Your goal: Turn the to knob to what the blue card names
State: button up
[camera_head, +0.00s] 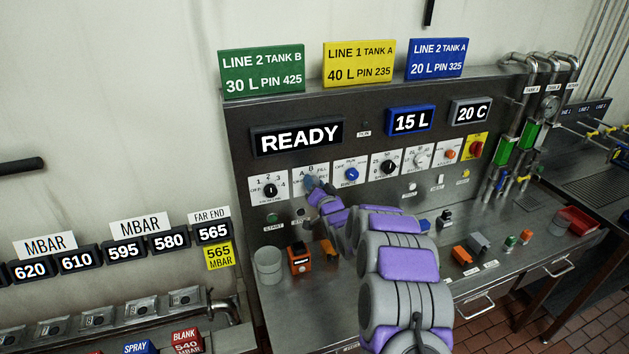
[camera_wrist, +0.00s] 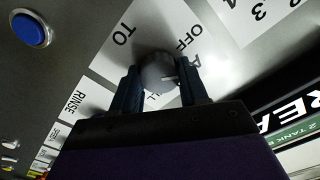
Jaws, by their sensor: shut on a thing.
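The blue card (camera_head: 437,58) stands on top of the panel and reads LINE 2 TANK A, 20 L, PIN 325. The grey TO knob (camera_wrist: 158,70) sits on a white plate (camera_wrist: 122,38) marked TO, OFF and A, with other lettering partly hidden. My gripper (camera_wrist: 160,84) is shut on the TO knob, with a dark finger on each side. A pale mark shows low on the knob; its exact setting is hard to read. In the head view my gripper (camera_head: 316,186) is at the plate with A, B and FILL, and hides the knob.
A blue knob (camera_head: 351,174) is just right of my gripper and a black knob (camera_head: 270,190) is to its left. A READY display (camera_head: 298,138) is above. An orange box (camera_head: 300,259) and a grey cup (camera_head: 267,265) stand on the bench below.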

jog(key=shift+m+p, duration=0.3)
jog(key=shift+m, duration=0.5)
jog(key=shift+f, duration=0.1)
jog(key=o, duration=1.1)
jog(key=shift+c, duration=0.2)
jog(key=v, duration=1.7)
jog(key=shift+s+d, duration=0.1)
jog(key=shift+s, duration=0.05)
